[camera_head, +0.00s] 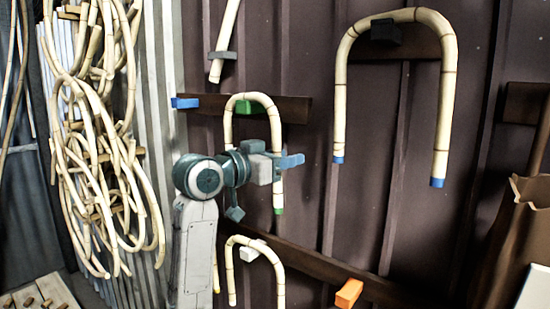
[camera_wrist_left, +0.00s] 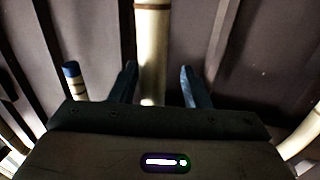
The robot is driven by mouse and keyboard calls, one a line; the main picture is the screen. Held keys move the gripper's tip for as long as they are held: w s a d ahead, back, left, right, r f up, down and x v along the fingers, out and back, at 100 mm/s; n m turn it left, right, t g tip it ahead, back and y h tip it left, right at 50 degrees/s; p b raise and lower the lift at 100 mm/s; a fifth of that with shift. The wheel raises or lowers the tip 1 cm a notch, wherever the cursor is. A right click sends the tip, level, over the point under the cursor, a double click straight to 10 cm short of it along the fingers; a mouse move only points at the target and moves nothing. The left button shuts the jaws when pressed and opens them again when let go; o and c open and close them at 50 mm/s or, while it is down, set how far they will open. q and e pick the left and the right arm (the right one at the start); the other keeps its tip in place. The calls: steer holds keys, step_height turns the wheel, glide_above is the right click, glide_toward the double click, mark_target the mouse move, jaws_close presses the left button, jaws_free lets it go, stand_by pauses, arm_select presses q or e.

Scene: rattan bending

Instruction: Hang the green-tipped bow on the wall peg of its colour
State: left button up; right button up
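The green-tipped bow (camera_head: 278,188) is a pale, upside-down U with its arch up. Its arch lies over the green peg (camera_head: 247,106) on the wall, seemingly resting on it. Its right leg hangs down to a green tip, and the lower left leg is hidden behind my arm. My left gripper (camera_head: 285,161) is at the right leg, below the arch. In the left wrist view a pale pole, the bow's leg (camera_wrist_left: 152,45), stands between the two fingers (camera_wrist_left: 158,82), with a gap on the right finger's side. My right gripper is not in view.
A large blue-tipped bow (camera_head: 449,100) hangs on a black peg (camera_head: 386,32) at upper right. Another bow (camera_head: 279,272) hangs at a white peg (camera_head: 251,251) below. A blue peg (camera_head: 185,103) and an orange peg (camera_head: 349,293) are bare. Tangled rattan hoops (camera_head: 100,150) hang at left.

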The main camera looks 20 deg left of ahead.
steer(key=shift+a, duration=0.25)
arm_select(q)
steer(key=b+v, duration=0.5)
steer(key=v, duration=0.6)
steer(key=shift+b, duration=0.35)
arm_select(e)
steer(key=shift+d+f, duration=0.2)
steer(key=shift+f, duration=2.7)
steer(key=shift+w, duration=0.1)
arm_select(q)
steer(key=s+d+b+v, duration=0.1)
steer(key=b+v, duration=0.2)
steer(key=v, duration=0.6)
steer(key=shift+d+b, duration=0.3)
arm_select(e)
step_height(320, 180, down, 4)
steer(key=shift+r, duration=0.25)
